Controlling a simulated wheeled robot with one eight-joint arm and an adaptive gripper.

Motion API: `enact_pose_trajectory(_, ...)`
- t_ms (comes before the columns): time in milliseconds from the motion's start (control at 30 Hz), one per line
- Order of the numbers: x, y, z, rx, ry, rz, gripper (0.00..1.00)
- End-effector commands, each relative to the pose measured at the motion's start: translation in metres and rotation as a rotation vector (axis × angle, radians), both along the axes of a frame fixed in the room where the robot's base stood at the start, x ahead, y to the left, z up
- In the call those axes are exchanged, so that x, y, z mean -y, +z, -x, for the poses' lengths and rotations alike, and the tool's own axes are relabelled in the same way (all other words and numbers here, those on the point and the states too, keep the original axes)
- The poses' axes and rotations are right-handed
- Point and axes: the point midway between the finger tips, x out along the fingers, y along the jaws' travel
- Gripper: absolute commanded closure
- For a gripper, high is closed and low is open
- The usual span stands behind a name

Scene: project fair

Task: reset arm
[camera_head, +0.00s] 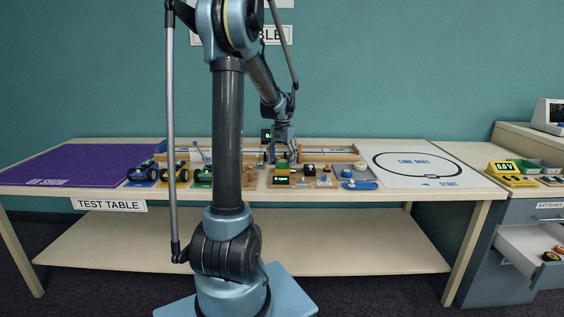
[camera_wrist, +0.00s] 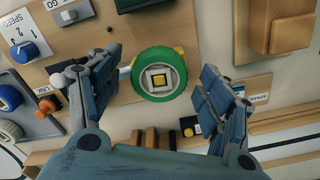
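My gripper (camera_head: 284,155) hangs over the middle of the test table (camera_head: 80,188), pointing down. In the wrist view my gripper (camera_wrist: 165,85) has its two fingers spread wide apart, with nothing held between them.
A purple mat (camera_head: 70,166) covers the table's left end, with small wheeled cars (camera_head: 173,172) beside it. A white line-maze sheet (camera_head: 418,165) lies at the right. A cabinet with an open drawer (camera_head: 530,248) stands further right.

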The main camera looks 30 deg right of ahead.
Motion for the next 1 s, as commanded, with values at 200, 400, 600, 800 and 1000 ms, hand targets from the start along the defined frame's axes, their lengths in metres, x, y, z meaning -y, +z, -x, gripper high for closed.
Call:
enact_pose_trajectory(200,0.0,0.0,0.0,0.0,0.0,0.0,0.11)
enact_pose_trajectory(400,0.0,0.0,0.0,0.0,0.0,0.0,0.11)
enact_pose_trajectory(600,0.0,0.001,0.0,0.0,0.0,0.0,0.11)
enact_pose_trajectory(800,0.0,0.011,0.0,0.0,0.0,0.0,0.11)
enact_pose_trajectory(1000,0.0,0.023,0.0,0.0,0.0,0.0,0.11)
